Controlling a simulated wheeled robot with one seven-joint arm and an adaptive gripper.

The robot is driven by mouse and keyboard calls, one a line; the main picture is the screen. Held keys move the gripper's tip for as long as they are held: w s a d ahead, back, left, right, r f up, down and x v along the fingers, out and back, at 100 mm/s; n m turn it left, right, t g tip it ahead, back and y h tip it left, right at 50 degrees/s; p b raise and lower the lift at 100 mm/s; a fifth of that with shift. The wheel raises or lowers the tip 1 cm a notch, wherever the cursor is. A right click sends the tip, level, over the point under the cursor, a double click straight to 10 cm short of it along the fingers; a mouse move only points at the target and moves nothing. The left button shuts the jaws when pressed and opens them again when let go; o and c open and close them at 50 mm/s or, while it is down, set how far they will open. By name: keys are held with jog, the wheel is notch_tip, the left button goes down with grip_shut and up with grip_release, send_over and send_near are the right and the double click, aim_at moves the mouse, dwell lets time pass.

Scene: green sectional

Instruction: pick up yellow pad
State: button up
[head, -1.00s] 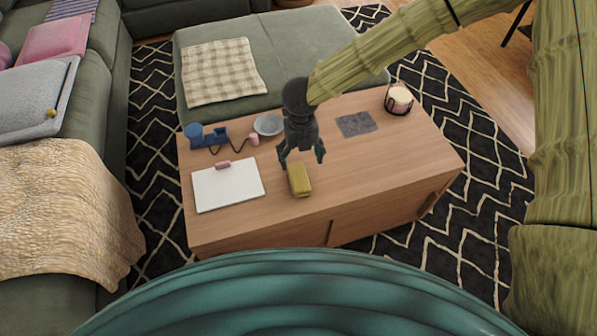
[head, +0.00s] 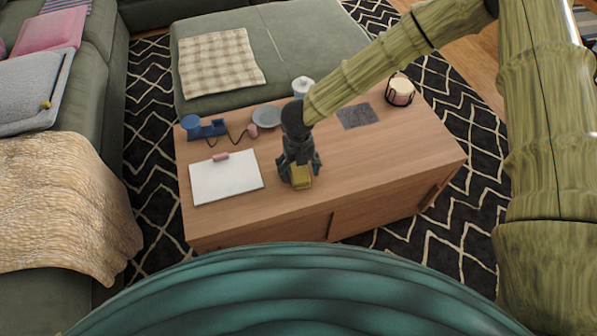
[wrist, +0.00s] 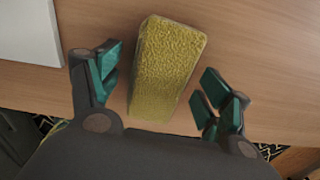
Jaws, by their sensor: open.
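The yellow pad (head: 301,175) is a small textured block lying on the wooden coffee table (head: 390,160) near its front edge. My gripper (head: 299,176) is over the pad and partly hides it in the head view. In the wrist view the pad (wrist: 168,65) shows whole, and its near end lies between the two open fingers of my gripper (wrist: 157,88). A gap shows on both sides, and the fingers do not appear to touch it.
A white clipboard (head: 226,180) lies left of the pad. A blue object (head: 203,129) with a dark cord, a grey dish (head: 266,117), a white jar (head: 303,86), a dark mat (head: 357,116) and a candle holder (head: 399,92) are farther back. The table's right side is clear.

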aim_at(299, 168)
jog(key=c, duration=1)
notch_tip(299, 168, up, 10)
jog(key=shift+p, duration=1.1)
jog(key=shift+o, duration=0.7)
jog(key=shift+c, duration=0.7)
jog(key=shift+d, duration=0.1)
